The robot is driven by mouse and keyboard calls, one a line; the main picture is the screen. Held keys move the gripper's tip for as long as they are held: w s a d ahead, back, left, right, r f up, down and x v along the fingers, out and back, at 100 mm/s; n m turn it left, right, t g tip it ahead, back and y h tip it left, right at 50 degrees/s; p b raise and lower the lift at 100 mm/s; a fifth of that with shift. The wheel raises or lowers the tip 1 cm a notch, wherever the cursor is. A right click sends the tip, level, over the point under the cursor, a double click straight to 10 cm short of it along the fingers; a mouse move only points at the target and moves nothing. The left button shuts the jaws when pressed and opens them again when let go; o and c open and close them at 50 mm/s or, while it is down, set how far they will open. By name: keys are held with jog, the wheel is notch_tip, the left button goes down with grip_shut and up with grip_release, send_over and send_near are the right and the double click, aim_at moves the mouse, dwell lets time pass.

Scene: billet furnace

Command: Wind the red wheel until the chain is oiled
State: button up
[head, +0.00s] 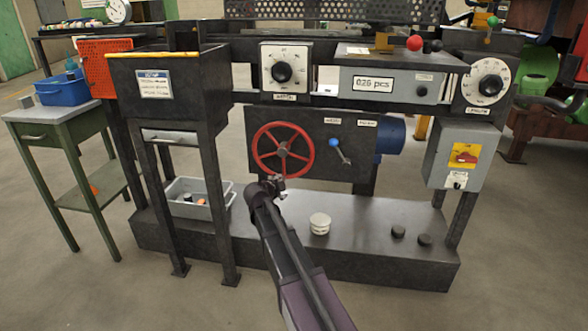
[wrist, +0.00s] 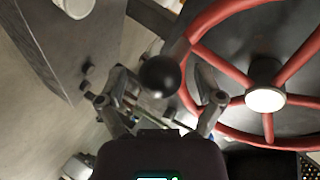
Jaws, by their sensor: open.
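The red wheel (head: 283,149) is upright on a dark panel in the middle of the machine. It has several red spokes and a pale hub cap, and it fills the right side of the wrist view (wrist: 233,75). A black ball knob (wrist: 159,77) shows beside its rim, between my fingers. My gripper (head: 272,185) is at the wheel's lower edge in the head view. In the wrist view my gripper (wrist: 160,92) is open, with a finger on each side of the knob and not closed on it. I cannot make out a chain.
A blue-tipped lever (head: 340,150) sits right of the wheel on the same panel. Below are a grey bin (head: 199,207), a white round stack (head: 320,223) and dark pucks (head: 398,231) on the base shelf. Dials and a red-yellow switch (head: 465,155) are higher up. Floor in front is clear.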

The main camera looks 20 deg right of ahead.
jog(key=shift+s+d+n+h, duration=0.3)
jog(key=shift+d+n+h, duration=0.1)
jog(key=shift+d, duration=0.1)
jog(key=s+d+r+n+h+b, duration=0.1)
jog(key=s+d+r+n+h, duration=0.3)
jog(key=d+r+n+h, duration=0.3)
jog(key=s+a+n+y, duration=0.1)
jog(key=s+a+y, duration=0.1)
jog(key=s+a, duration=0.8)
jog(key=s+d+r+n+g+y+p, duration=0.1)
jog(key=r+p, duration=0.6)
jog(key=p, duration=0.7)
jog(key=s+d+r+n+g+y+p, duration=0.1)
jog(key=s+r+n+g+y+p, duration=0.2)
jog(key=r+p, duration=0.5)
jog(key=shift+s+r+g+y+p, duration=0.15)
jog(key=shift+s+g+y+p, duration=0.85)
jog(key=shift+p, duration=1.95)
jog(key=shift+s+h, duration=0.3)
